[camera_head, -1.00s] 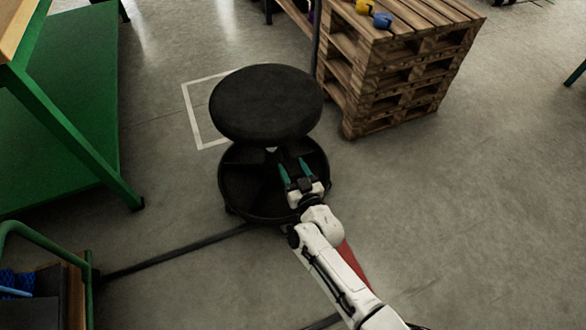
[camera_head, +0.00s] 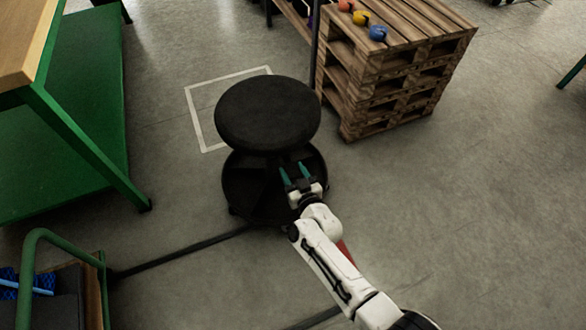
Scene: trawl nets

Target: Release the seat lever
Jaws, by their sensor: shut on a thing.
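A black stool has a round padded seat (camera_head: 268,114) above a wide round black base (camera_head: 243,188). The seat hides most of the column. My gripper (camera_head: 293,168) reaches in from the lower right, with its two teal fingertips just below the seat's front edge and above the base. It is shut on the seat lever, but the lever itself is too dark and small to make out between the fingers.
A wooden pallet stack (camera_head: 392,85) stands behind right, with red, yellow and blue objects on top. A green-framed workbench (camera_head: 75,130) is at left, and a green-handled cart (camera_head: 45,237) at lower left. The floor at right is clear.

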